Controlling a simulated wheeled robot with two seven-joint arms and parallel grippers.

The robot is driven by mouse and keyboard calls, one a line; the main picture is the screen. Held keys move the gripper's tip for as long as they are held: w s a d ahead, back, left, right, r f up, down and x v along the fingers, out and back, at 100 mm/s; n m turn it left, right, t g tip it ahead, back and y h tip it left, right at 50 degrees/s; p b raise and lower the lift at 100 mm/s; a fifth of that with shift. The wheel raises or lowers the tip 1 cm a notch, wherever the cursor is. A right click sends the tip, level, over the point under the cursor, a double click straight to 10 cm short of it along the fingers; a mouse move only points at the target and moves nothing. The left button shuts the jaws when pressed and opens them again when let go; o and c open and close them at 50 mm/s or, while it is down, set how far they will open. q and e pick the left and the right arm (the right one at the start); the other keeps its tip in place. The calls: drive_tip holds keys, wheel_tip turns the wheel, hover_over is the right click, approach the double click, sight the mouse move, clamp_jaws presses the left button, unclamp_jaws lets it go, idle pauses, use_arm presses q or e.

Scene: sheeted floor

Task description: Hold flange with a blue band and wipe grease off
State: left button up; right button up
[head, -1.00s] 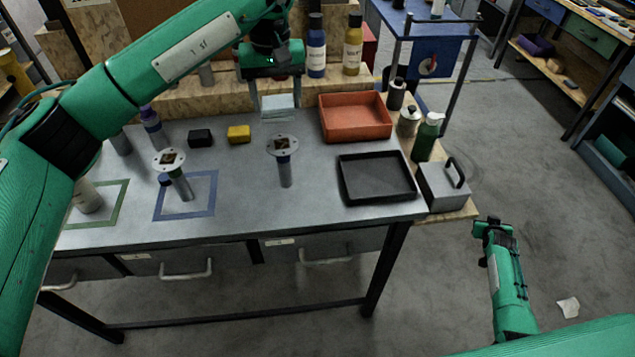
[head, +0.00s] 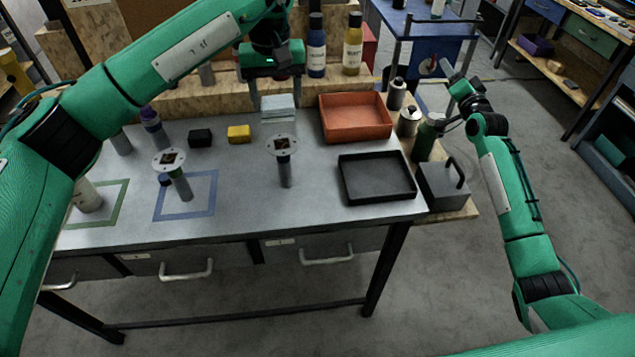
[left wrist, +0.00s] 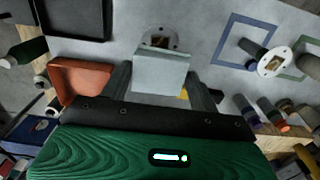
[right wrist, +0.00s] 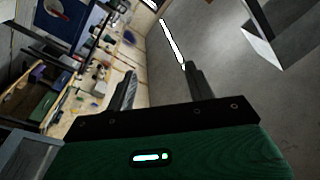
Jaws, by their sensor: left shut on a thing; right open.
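My left gripper (head: 275,96) is shut on a pale grey-white cloth block (head: 279,110), held above the back of the table; the block also fills the middle of the left wrist view (left wrist: 160,72). My right gripper (right wrist: 160,75) is open and empty. Grease cannot be made out.
An orange bin (head: 355,117) and a black tray (head: 376,178) are on the table's right. A grey handled box (head: 442,188) and bottles, including a green one (head: 425,140), line the right edge. Black (head: 200,138) and yellow (head: 238,134) blocks lie behind the flanges.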

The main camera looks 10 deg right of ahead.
drive_tip(key=s+a+m+g+y, duration=0.1)
drive_tip(key=s+a+m+y, duration=0.25)
drive_tip(key=a, duration=0.55)
drive_tip(key=s+a+f+m+y, duration=0.1)
drive_tip(key=s+a+m+y, duration=0.3)
drive_tip(key=a, duration=0.6)
drive_tip(key=s+a+m+g+y, duration=0.1)
drive_tip(key=s+a+m+y, duration=0.15)
drive_tip(key=a+m, duration=0.45)
drive_tip(key=m+g+y, duration=0.2)
drive_tip(key=m+g, duration=0.2)
drive_tip(key=m, duration=0.1)
approach(278, 160)
drive_tip(key=shift+w+d+f, duration=0.65)
drive_tip(key=shift+d+f, duration=0.05)
drive_tip(key=shift+f, duration=0.25)
drive_tip(key=shift+w+a+f, duration=0.1)
drive_tip(key=shift+a, duration=0.1)
drive_tip(key=x, duration=1.1)
drive_tip(key=shift+w+a+f, duration=0.15)
drive_tip(key=shift+a, duration=0.1)
clamp_jaws()
